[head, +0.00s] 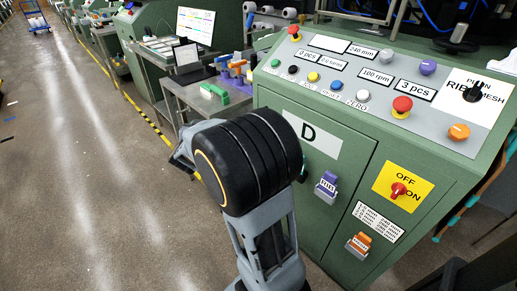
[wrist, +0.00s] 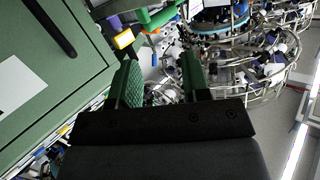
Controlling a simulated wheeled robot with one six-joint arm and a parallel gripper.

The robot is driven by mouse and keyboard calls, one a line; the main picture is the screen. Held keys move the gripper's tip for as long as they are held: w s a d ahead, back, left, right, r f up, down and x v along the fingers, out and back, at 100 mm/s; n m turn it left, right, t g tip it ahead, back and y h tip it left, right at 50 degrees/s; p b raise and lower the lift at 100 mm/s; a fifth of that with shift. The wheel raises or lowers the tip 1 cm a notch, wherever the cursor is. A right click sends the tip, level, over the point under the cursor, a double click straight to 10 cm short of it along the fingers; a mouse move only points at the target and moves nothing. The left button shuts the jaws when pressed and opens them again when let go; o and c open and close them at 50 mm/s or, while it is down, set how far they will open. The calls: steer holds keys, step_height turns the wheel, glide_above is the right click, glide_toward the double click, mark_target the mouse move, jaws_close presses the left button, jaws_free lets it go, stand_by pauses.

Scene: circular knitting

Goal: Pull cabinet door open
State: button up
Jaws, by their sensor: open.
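The green cabinet door (head: 345,150) carries a white plate with a "D" and looks flush with the cabinet front in the head view. My arm covers its left and lower parts. In the wrist view a green panel (wrist: 75,75) fills the left side, with a dark bar (wrist: 50,27) like a handle and part of a white plate (wrist: 18,92). I cannot tell for sure that this panel is the same door. My gripper (wrist: 160,68) has green fingers, is open and empty, and is to the right of the bar, apart from it. The head view does not show the fingers clearly.
A sloped control panel (head: 330,62) with several buttons tops the cabinet. A purple tagged item (head: 327,187) and a red switch on a yellow plate (head: 398,190) are on its front. A cart (head: 205,95) stands to the left. The floor (head: 80,170) at left is open.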

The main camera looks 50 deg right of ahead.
steer(key=s+d+f+m+g+h+b, duration=0.55)
steer(key=d+f+g, duration=0.25)
steer(key=f, duration=0.2)
steer(key=shift+g+h, duration=0.4)
steer(key=shift+h, duration=0.05)
steer(key=shift+w+d+r+b, duration=0.15)
steer(key=shift+d+b, duration=0.4)
steer(key=shift+d, duration=1.7)
steer(key=shift+w+d+r+b, duration=0.1)
steer(key=shift+d+b, duration=0.4)
steer(key=shift+d, duration=1.75)
steer(key=shift+w+d+r+b, duration=0.15)
steer(key=shift+d+b, duration=0.4)
steer(key=shift+d, duration=1.7)
steer(key=shift+f, duration=0.1)
jaws_close()
